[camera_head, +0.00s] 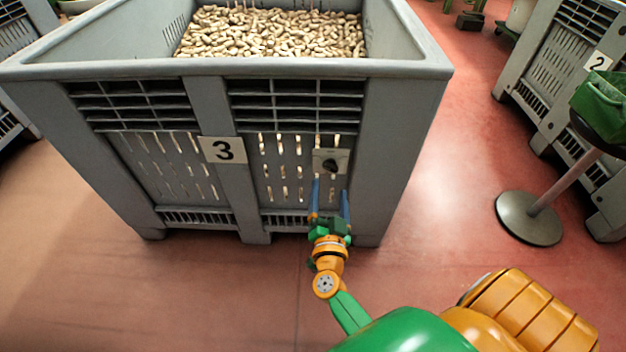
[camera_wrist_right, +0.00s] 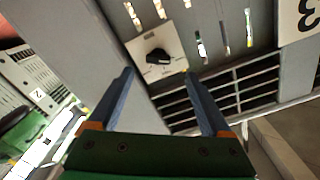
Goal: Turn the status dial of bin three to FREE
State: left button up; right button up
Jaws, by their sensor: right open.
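Bin three (camera_head: 215,100) is a large grey slatted crate full of corks, with a "3" label (camera_head: 223,150) on its front. Its status dial is a black knob (camera_head: 330,165) on a pale square plate (camera_head: 318,160), right of the label. In the right wrist view the knob (camera_wrist_right: 158,57) sits on its plate (camera_wrist_right: 172,40), just beyond the fingertips; the plate's lettering is too small to read. My right gripper (camera_head: 330,186) is open, its two blue fingers pointing at the dial from just below it, apart from the knob. My left gripper is not in view.
Bin two (camera_head: 540,75) stands at the right. A round-based stand (camera_head: 528,218) holding a green container (camera_head: 603,105) is in front of it. The red floor between the bins is clear.

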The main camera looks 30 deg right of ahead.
aim_at(331, 170)
jog(key=b+x, duration=0.1)
jog(key=x, duration=0.5)
jog(key=shift+d+f, duration=0.1)
jog(key=shift+d, duration=0.1)
jog(key=shift+w+d, duration=0.1)
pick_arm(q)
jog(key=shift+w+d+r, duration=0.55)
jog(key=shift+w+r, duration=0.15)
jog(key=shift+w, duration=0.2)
pick_arm(e)
grip_shut()
